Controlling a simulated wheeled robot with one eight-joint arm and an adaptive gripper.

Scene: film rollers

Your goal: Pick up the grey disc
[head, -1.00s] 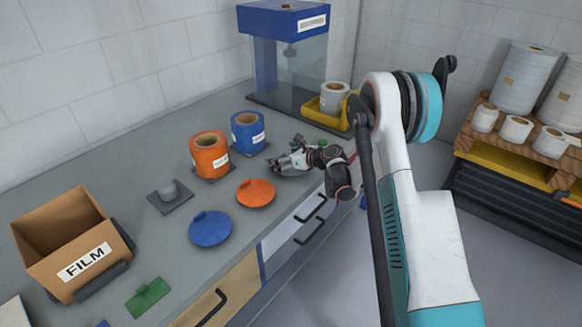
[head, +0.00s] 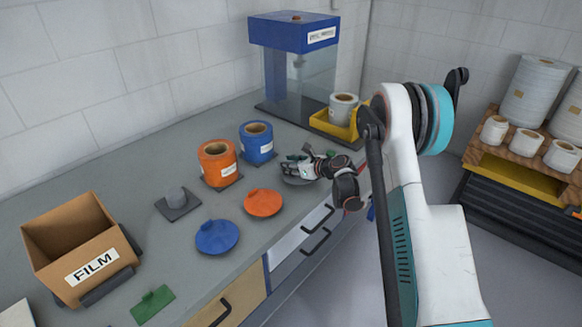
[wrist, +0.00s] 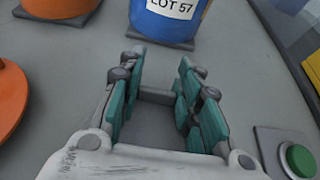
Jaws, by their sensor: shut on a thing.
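The grey disc (head: 296,181) shows as a flat grey edge on the bench under my gripper (head: 292,168), right of the orange disc. My gripper covers most of it in the head view. In the wrist view, my gripper (wrist: 160,98) has its teal-padded fingers on both sides of a narrow grey piece (wrist: 165,97), which looks like the disc's raised grip. The disc's outline is hard to tell from the grey bench there. I cannot see a gap between the disc and the bench.
The blue roller (head: 257,143) and orange roller (head: 217,165) stand behind my gripper. The orange disc (head: 263,203) and blue disc (head: 217,238) lie to the left. A green button (wrist: 299,160) is close on the right in the wrist view. A yellow tray (head: 325,125) stands behind.

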